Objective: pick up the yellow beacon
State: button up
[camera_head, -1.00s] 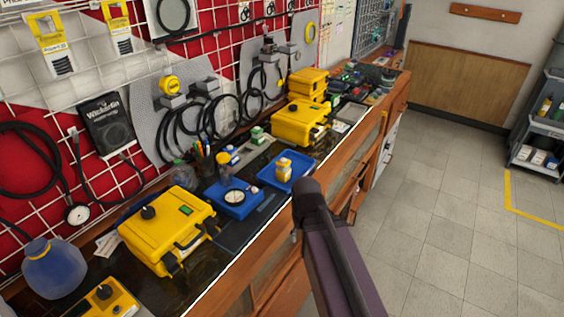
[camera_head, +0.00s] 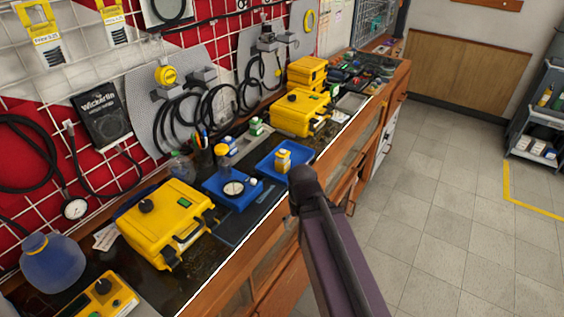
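No thing is plainly marked as the yellow beacon. A small yellow item with a pale top (camera_head: 283,160) stands upright in a shallow blue tray (camera_head: 267,172) on the bench. Another small piece with a yellow top (camera_head: 222,150) stands behind a blue scale-like device (camera_head: 246,197), left of the tray. I cannot tell which of them is the beacon. My dark arm rises from the bottom of the picture, its rounded end appearing just in front of the tray. My gripper does not show, and no held object is visible.
A large yellow case (camera_head: 165,236) stands at the bench's left, and another (camera_head: 298,115) stands beyond the tray. A blue jug (camera_head: 52,264) is at the near left. Hoses hang on the wall grid behind. The tiled floor (camera_head: 440,190) to the right is clear.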

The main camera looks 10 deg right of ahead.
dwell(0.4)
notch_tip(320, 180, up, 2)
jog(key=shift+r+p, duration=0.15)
jog(key=shift+p, duration=0.95)
